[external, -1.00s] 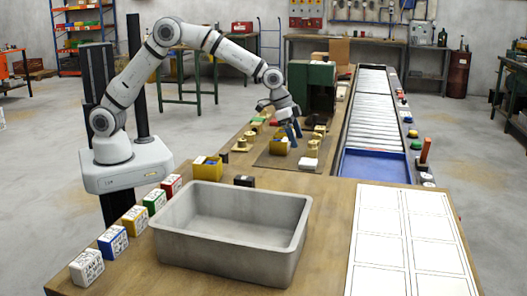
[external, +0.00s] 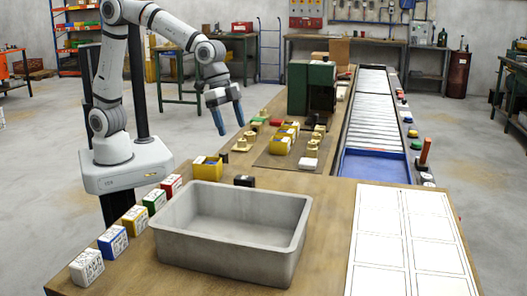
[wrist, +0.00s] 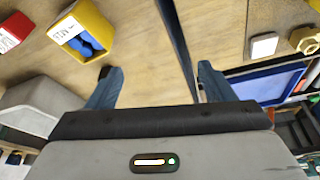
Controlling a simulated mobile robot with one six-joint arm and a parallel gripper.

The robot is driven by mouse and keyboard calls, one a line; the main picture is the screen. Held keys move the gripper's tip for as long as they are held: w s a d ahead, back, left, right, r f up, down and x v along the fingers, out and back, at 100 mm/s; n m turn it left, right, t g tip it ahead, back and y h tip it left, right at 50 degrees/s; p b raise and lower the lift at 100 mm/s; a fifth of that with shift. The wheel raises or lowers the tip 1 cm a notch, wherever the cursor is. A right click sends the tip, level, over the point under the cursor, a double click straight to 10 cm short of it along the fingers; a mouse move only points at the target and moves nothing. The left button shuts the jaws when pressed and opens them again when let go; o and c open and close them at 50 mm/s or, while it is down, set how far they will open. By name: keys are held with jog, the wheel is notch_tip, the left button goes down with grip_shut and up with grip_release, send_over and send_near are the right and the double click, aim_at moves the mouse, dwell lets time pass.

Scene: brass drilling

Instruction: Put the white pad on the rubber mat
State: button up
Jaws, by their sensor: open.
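The white pad (external: 308,163) is a small flat block at the near right corner of the dark rubber mat (external: 264,163). I cannot tell whether it rests on the mat or just at its edge. A white block that looks like the pad (wrist: 263,46) also shows at the upper right of the wrist view. My gripper (external: 231,129) is open and empty, raised left of the mat and well apart from the pad. Its blue fingers are spread in the wrist view (wrist: 158,68).
Yellow bins (external: 280,145) and brass parts (external: 241,145) stand around the mat. A green machine (external: 311,88) is behind. Another yellow bin (external: 207,168) and a grey basin (external: 232,250) are nearer. A roller conveyor (external: 370,95) and blue tray (external: 375,166) lie right.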

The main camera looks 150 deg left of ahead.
jog(key=s+d+r+m, duration=0.2)
jog(key=s+d, duration=0.1)
jog(key=d, duration=1.1)
jog(key=s+d+f+m+g+h, duration=0.1)
jog(key=s+d+f+m, duration=0.2)
jog(key=s+d, duration=1.2)
jog(key=shift+s+d+f+m+h, duration=0.15)
jog(key=shift+s+d+m+h, duration=0.2)
jog(key=shift+d, duration=0.35)
